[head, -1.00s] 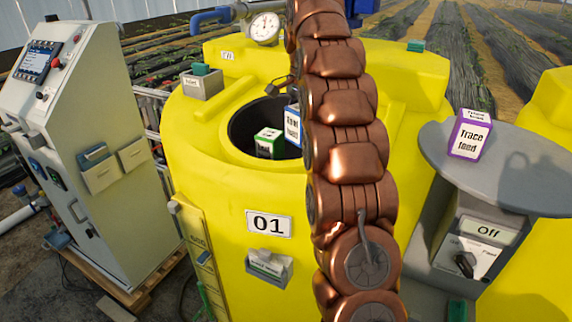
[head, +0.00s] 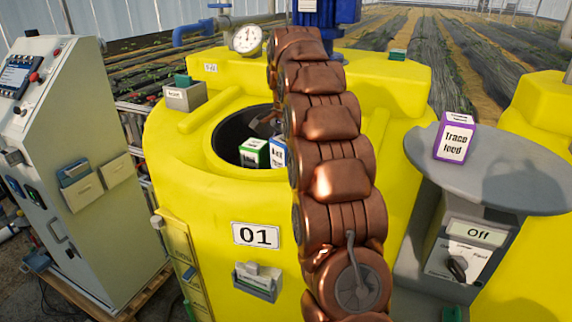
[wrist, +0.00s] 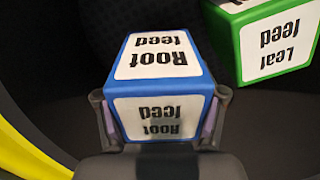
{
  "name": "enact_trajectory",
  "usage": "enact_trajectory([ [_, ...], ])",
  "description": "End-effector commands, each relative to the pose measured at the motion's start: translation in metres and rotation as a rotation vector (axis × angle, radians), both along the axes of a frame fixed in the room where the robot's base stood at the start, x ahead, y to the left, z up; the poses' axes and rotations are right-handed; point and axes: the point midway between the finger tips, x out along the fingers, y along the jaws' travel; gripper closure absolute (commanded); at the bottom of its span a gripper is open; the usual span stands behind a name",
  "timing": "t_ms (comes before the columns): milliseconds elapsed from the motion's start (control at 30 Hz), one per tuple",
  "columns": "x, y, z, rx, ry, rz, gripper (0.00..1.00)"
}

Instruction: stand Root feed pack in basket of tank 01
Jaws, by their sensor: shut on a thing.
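The Root feed pack (head: 279,152), blue-edged with white labels, is partly hidden behind my arm in the head view. It is inside the dark round opening of yellow tank 01 (head: 190,185). In the wrist view the Root feed pack (wrist: 160,60) sits between the fingers of my gripper (wrist: 160,118), which is shut on it. The green Leaf feed pack (head: 254,153) stands just left of it in the opening; it also shows in the wrist view (wrist: 262,42), with a gap between the packs. The basket floor is dark, so I cannot tell whether the Root pack touches it.
A grey control cabinet (head: 75,170) stands at left. A pressure gauge (head: 247,40) is behind the tank.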

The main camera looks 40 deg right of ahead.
Motion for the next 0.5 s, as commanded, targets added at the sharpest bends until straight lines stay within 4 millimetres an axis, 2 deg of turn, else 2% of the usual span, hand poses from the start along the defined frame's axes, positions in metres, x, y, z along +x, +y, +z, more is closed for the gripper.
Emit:
enact_trajectory([
  [500, -0.001, 0.0, -0.035, 0.0, 0.001, -0.001, 0.9],
])
